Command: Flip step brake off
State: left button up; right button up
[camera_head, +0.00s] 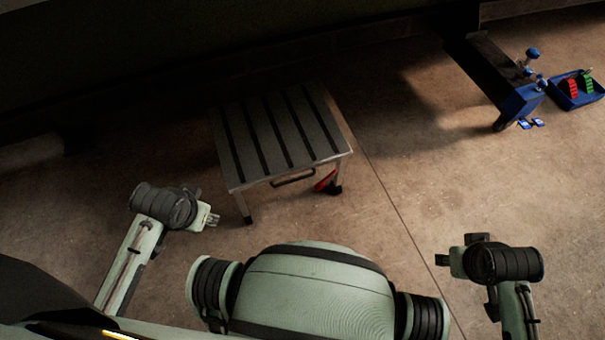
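A low step stool (278,137) with a pale top and dark grip strips stands on the floor ahead, left of the middle. A dark handle (293,178) is on its front edge. A red brake lever (325,182) shows under its front right corner, next to the dark foot; its exact setting is too small to tell. My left gripper (214,219) is in front of the step's front left leg, apart from it, with its fingers small and unclear. My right gripper (440,260) is at the lower right, well away from the step. Neither appears to hold anything.
A blue stand (518,103) with blue knobs is at the upper right. A large dark body overhangs the back. The floor right of the step is clear.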

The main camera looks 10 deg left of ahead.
aim_at(320, 187)
jog(key=i+l+u, duration=0.2)
jog(key=l, duration=0.6)
jog(key=i+l+u, duration=0.2)
jog(key=l, duration=0.55)
jog(key=l+u, duration=0.2)
jog(key=l, duration=0.6)
